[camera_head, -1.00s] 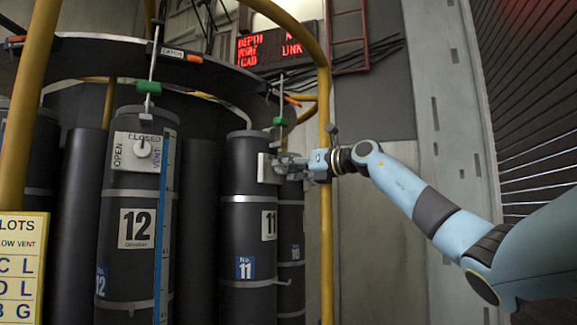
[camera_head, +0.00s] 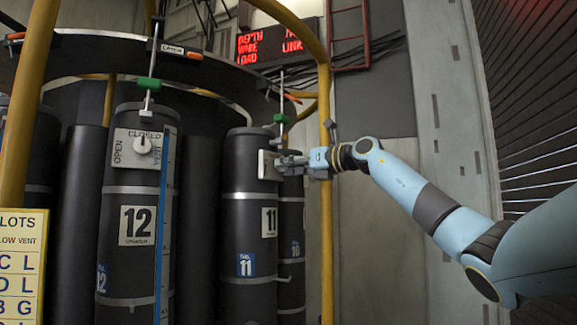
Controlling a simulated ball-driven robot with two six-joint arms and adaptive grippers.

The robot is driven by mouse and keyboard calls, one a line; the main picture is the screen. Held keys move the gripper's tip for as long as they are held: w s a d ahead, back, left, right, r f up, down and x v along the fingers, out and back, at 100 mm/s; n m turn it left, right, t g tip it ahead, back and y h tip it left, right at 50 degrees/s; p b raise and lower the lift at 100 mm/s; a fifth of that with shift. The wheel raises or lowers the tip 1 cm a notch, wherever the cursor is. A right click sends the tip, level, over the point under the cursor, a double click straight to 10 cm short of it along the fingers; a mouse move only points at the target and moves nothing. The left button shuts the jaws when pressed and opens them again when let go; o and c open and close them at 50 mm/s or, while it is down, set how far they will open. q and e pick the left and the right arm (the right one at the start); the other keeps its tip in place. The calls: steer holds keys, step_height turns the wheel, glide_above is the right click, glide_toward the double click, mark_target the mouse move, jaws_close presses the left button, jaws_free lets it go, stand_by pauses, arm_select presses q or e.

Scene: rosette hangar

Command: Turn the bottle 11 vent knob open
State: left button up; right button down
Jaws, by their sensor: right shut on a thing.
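Bottle 11 (camera_head: 248,215) is a dark upright cylinder with a white 11 label and a blue No. 11 tag. Its pale vent plate (camera_head: 264,165) faces right, seen nearly edge-on near the top. My right gripper (camera_head: 284,164) reaches in from the right and is shut at the front of this plate, on the vent knob. The knob itself is hidden by the fingers, so its setting cannot be read. My left gripper is not in view.
Bottle 12 (camera_head: 137,260) stands to the left, its vent knob (camera_head: 142,145) on a plate marked OPEN and CLOSED. A yellow post (camera_head: 326,240) stands close to my right wrist. Bottle 10 (camera_head: 291,240) is partly behind bottle 11. A yellow sign (camera_head: 22,265) is at lower left.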

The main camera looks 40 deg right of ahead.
steer(key=shift+n+b, duration=0.7)
steer(key=shift+n, duration=7.5)
steer(key=shift+f, duration=0.1)
steer(key=c, duration=0.9)
jaws_free()
steer(key=shift+c, duration=0.2)
steer(key=shift+s, duration=0.1)
